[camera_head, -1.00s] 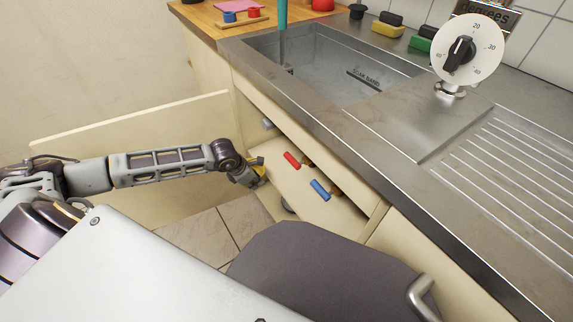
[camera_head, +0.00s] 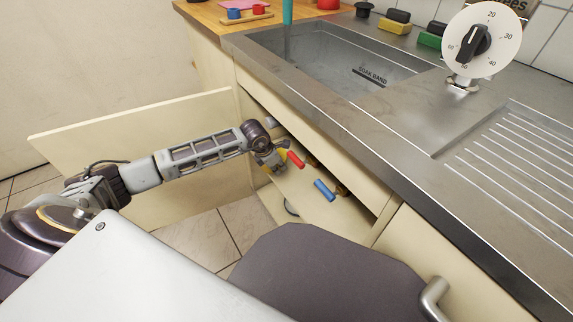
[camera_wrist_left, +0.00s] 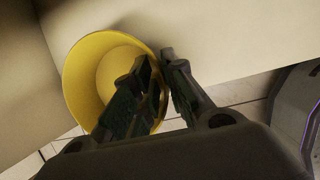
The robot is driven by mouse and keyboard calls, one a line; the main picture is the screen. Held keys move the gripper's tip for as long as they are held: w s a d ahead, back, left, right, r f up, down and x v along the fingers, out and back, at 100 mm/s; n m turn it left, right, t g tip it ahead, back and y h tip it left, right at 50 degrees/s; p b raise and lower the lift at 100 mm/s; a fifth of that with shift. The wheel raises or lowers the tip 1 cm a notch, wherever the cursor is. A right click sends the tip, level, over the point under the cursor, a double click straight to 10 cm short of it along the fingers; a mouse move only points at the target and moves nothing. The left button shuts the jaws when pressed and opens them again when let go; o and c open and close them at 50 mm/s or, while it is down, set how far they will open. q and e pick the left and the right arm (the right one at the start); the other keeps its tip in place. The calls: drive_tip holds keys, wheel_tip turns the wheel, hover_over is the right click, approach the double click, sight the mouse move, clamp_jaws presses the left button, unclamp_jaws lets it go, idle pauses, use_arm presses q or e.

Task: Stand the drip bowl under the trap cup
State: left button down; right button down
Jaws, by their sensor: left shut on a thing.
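The yellow drip bowl (camera_wrist_left: 88,72) shows in the left wrist view, its open mouth and inside facing the camera. My left gripper (camera_wrist_left: 165,62) is shut on the right side of its rim. In the head view my left gripper (camera_head: 275,162) is at the open cupboard under the sink, close to the red handle; only a little yellow shows around it, so most of the bowl is hidden there. I cannot make out the trap cup in either view. My right gripper is not in view.
A red handle (camera_head: 295,159) and a blue handle (camera_head: 324,190) are at the cupboard opening. The open cupboard door (camera_head: 130,145) stands to the left. The steel sink counter (camera_head: 400,150) overhangs the opening. A dark grey panel (camera_head: 325,275) is in front.

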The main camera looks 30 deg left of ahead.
sight(285, 160)
use_arm(q)
drive_tip(key=shift+w+d, duration=0.1)
drive_tip(key=shift+w, duration=0.25)
drive_tip(key=shift+w+d+b, duration=0.35)
drive_tip(key=shift+w+b, duration=0.05)
drive_tip(key=shift+w, duration=0.5)
drive_tip(key=shift+w+d+b, duration=0.35)
drive_tip(key=shift+w+b, duration=0.05)
drive_tip(key=shift+w, duration=0.5)
drive_tip(key=shift+f+b, duration=0.45)
drive_tip(key=shift+f, duration=0.25)
drive_tip(key=shift+f, duration=0.15)
drive_tip(key=c, duration=1.5)
unclamp_jaws()
drive_tip(key=shift+o, duration=0.2)
